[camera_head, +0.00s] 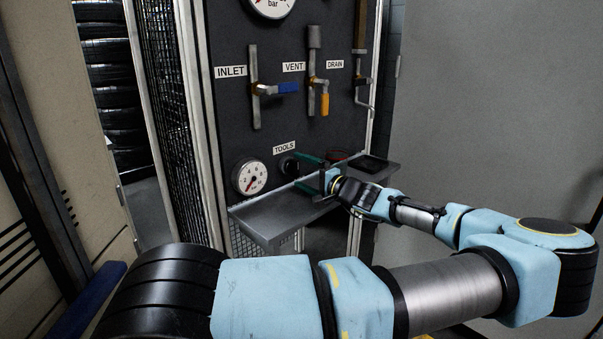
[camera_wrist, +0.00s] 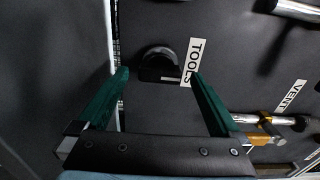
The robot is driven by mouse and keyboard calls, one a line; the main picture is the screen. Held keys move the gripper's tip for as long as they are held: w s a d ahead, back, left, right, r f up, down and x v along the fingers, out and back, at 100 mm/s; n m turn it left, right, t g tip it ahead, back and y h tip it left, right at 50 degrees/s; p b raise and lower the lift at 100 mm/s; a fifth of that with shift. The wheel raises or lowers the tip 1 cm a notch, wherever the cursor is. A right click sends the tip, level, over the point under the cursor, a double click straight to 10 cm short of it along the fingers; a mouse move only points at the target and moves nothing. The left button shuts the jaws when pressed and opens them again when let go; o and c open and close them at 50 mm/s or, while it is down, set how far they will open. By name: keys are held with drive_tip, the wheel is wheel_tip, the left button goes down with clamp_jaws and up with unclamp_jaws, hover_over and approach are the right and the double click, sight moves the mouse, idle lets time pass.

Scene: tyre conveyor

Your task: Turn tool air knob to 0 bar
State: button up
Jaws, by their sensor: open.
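The tool air knob (camera_head: 288,165) is a round black knob on the dark panel, just under the TOOLS label (camera_head: 284,147). A white gauge (camera_head: 250,177) sits to its left; its reading is too small to tell surely. My gripper (camera_head: 300,171) has green fingers, open, in front of the knob. In the wrist view the knob (camera_wrist: 158,60) lies between and beyond the two fingertips of my gripper (camera_wrist: 158,76), with a gap on each side. I cannot tell how far the fingertips are from the panel, and no contact shows.
A grey shelf (camera_head: 268,222) juts out under the knob, below my gripper, with a dark tray (camera_head: 374,165) at its right. The blue-handled inlet valve (camera_head: 287,88) and yellow-handled vent valve (camera_head: 325,104) are above. A mesh cage (camera_head: 166,100) and stacked tyres (camera_head: 108,75) stand left.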

drive_tip(key=b+v, duration=0.1)
drive_tip(key=v, duration=0.9)
drive_tip(key=shift+d+b, duration=0.15)
drive_tip(key=shift+b, duration=0.2)
drive_tip(key=shift+s, duration=0.2)
